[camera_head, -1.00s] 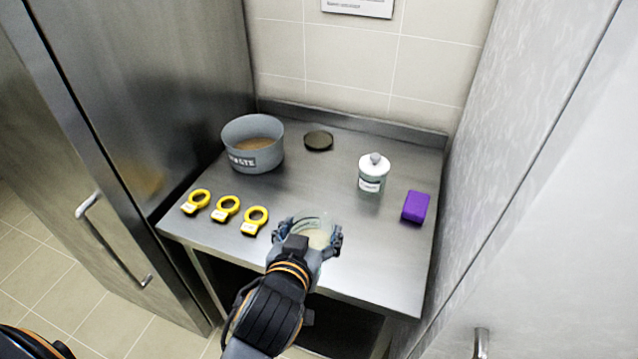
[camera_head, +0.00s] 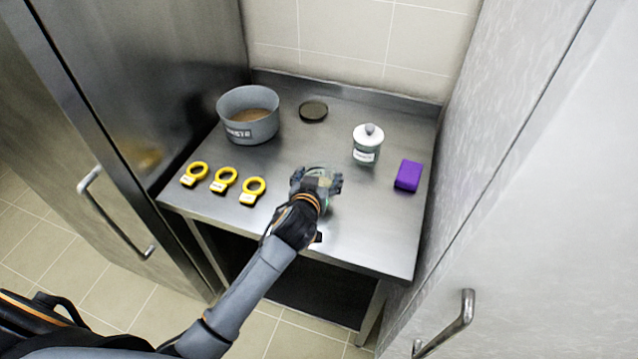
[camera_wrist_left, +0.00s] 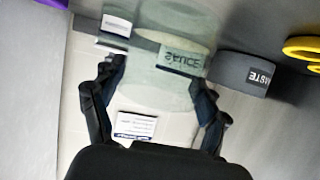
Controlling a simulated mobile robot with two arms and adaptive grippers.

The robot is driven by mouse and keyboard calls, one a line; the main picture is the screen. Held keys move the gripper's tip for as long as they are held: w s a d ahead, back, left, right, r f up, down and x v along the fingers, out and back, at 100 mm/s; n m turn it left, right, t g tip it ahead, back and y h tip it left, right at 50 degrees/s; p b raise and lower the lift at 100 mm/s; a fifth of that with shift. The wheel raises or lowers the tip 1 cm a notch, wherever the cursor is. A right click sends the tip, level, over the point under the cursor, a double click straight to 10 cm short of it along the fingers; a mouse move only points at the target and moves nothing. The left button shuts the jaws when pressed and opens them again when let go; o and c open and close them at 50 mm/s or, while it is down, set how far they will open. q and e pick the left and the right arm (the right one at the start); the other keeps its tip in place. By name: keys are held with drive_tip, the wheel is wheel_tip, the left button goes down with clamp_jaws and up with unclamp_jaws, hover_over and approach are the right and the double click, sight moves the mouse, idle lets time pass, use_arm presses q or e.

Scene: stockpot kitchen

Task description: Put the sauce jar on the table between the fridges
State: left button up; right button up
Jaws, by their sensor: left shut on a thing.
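The sauce jar (camera_head: 322,172) is clear glass with pale contents. In the left wrist view the jar (camera_wrist_left: 165,75) fills the space between the fingers, and its label reads "SAUCE". My left gripper (camera_head: 316,184) is shut on the jar, over the front middle of the steel table (camera_head: 385,235). The gripper hides much of the jar in the head view, and I cannot tell whether its base touches the table. The table stands between a steel fridge (camera_head: 190,75) on the left and a pale fridge (camera_head: 520,180) on the right. My right gripper is not in view.
On the table are a grey waste pot (camera_head: 248,128), a dark round lid (camera_head: 313,111), a white lidded jar (camera_head: 367,145), a purple block (camera_head: 408,175) and yellow ring tags (camera_head: 225,180). The table's centre and front right are clear. The right fridge has a protruding handle (camera_head: 462,318).

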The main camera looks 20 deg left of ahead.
sight(323, 178)
use_arm(q)
wheel_tip(323, 178, down, 2)
drive_tip(key=shift+w+f+p, duration=0.1)
drive_tip(key=shift+f+p, duration=0.05)
drive_tip(key=shift+p, duration=0.25)
drive_tip(key=shift+f, duration=0.3)
drive_tip(key=shift+f, duration=0.2)
drive_tip(key=o, duration=1.6)
drive_tip(key=shift+c, duration=0.2)
drive_tip(key=shift+r, duration=0.15)
